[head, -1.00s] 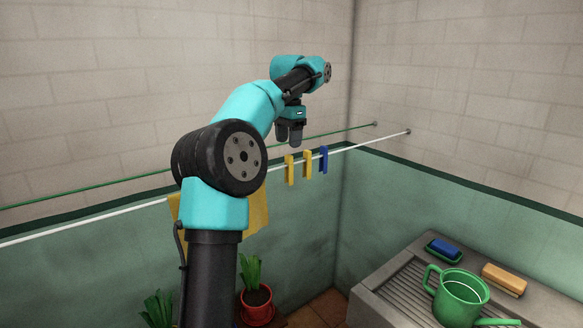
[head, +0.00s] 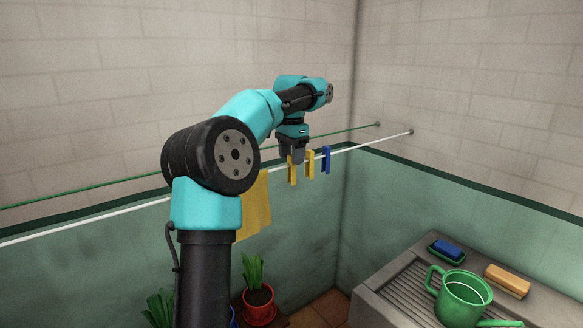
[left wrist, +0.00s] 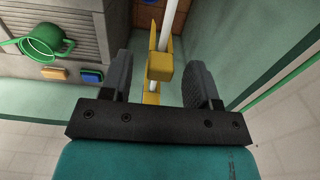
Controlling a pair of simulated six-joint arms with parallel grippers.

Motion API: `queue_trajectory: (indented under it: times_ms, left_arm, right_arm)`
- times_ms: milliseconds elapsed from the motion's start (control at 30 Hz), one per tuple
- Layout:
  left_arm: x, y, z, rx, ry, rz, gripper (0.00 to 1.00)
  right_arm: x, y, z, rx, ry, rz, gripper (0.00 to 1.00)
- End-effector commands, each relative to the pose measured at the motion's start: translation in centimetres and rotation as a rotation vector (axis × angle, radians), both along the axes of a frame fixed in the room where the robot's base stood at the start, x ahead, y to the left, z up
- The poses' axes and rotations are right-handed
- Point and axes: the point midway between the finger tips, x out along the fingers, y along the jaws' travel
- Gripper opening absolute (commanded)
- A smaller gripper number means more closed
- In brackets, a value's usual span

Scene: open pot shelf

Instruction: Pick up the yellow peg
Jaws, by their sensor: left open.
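Two yellow pegs are clipped on the white line in the head view, the left one (head: 292,174) and the middle one (head: 310,165), with a blue peg (head: 326,160) to their right. My left gripper (head: 294,158) is open and pointing down at the left yellow peg, overlapping its top. In the left wrist view a yellow peg (left wrist: 160,74) on the line lies between the two open fingers (left wrist: 159,64), with a gap on both sides. Another yellow peg (left wrist: 151,98) shows farther along, partly hidden by the gripper body. My right gripper is out of view.
The white line (head: 375,143) and a green line (head: 344,131) run near the wall. A yellow cloth (head: 256,205) hangs left of the pegs.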

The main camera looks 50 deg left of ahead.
Motion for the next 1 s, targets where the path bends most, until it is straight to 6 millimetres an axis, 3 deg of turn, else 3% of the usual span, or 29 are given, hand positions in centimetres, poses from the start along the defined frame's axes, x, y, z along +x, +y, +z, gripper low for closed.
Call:
queue_trajectory:
  times_ms: [200, 700, 1000]
  left_arm:
    - [-0.1, 0.0, -2.4, -0.001, 0.001, 0.000, 0.55]
    - [0.0, 0.0, -2.5, 0.000, -0.001, -0.001, 0.55]
    - [0.0, 0.0, -2.5, 0.000, -0.001, -0.001, 0.28]
  right_arm:
    - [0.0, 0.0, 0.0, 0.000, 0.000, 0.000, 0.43]
    - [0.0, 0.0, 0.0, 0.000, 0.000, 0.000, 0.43]
    - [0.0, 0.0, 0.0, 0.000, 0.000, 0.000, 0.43]
